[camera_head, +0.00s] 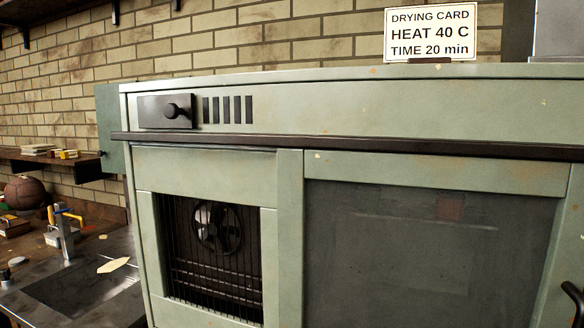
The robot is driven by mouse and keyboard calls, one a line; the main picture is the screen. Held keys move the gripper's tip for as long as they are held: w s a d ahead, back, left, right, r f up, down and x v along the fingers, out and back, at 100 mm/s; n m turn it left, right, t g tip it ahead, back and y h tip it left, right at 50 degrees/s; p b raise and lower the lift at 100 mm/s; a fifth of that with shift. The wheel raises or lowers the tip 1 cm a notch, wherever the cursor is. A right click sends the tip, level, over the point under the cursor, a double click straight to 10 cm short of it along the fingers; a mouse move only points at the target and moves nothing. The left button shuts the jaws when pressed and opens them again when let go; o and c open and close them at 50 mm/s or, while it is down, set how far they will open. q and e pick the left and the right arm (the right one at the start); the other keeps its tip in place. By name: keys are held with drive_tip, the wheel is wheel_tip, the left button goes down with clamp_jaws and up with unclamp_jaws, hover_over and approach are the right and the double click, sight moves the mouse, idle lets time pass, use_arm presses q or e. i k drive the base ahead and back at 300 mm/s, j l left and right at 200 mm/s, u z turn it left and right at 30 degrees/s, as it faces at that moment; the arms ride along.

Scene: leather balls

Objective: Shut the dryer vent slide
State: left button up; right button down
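The pale green dryer cabinet (400,110) fills most of the head view. Its vent slide (150,112) is a dark plate with a round black knob (172,111), on the upper left of the front panel. To the right of the plate is a row of several dark vertical vent slots (228,110), which lie uncovered. Neither of my grippers is in view, so their state and distance from the knob do not show.
A dark rail (360,146) runs across the front below the slide. Below it are a barred fan opening (215,250) and a dark glass door (420,250). A drying card (431,32) stands on top. A cluttered workbench (85,290) and shelf are at left.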

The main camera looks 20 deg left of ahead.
sight(159, 112)
drive_tip(key=u, duration=1.4)
drive_tip(key=j, duration=0.15)
drive_tip(key=i+u, duration=0.05)
